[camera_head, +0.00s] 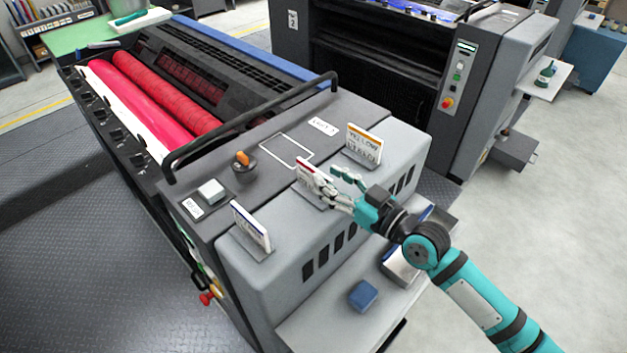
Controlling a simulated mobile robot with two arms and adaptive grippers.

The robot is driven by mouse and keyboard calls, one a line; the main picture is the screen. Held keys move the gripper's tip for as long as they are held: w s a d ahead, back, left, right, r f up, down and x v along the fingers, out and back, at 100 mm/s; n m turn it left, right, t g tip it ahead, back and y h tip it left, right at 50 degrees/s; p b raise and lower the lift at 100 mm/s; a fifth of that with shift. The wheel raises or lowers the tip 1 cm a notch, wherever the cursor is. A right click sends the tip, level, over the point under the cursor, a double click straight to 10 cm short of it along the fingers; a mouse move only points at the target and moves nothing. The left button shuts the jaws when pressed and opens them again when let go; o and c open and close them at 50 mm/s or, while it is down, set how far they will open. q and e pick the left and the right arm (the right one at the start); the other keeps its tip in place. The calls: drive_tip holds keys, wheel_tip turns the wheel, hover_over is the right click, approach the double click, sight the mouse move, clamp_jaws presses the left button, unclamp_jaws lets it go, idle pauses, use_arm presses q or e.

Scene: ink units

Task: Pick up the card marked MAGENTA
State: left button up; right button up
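Three white cards stand in slots along the front edge of the grey press unit. The middle card (309,174) has a red-magenta top edge; its lettering is too small and covered to read. My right gripper (340,182) is at this card's right end, with its fingers apart. One finger overlaps the card's lower right part, and the other teal finger is set off to the right. I cannot tell whether they touch the card. The card still stands in its place. My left gripper is not in view.
A blue-edged card (251,226) stands at the left. A black handrail (262,118), an orange-topped knob (242,158) and a white block (211,191) are nearby. A blue block (362,295) lies on the lower shelf.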

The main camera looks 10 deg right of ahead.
sight(298, 160)
drive_tip(key=x, duration=0.1)
drive_tip(key=p+x, duration=0.1)
drive_tip(key=x, duration=0.3)
drive_tip(key=shift+s+a+f+p, duration=0.1)
drive_tip(key=shift+f+p, duration=0.25)
drive_tip(key=shift+s, duration=0.1)
drive_tip(key=shift+c, duration=0.7)
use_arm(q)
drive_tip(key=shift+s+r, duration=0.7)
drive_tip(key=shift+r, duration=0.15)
use_arm(e)
clamp_jaws()
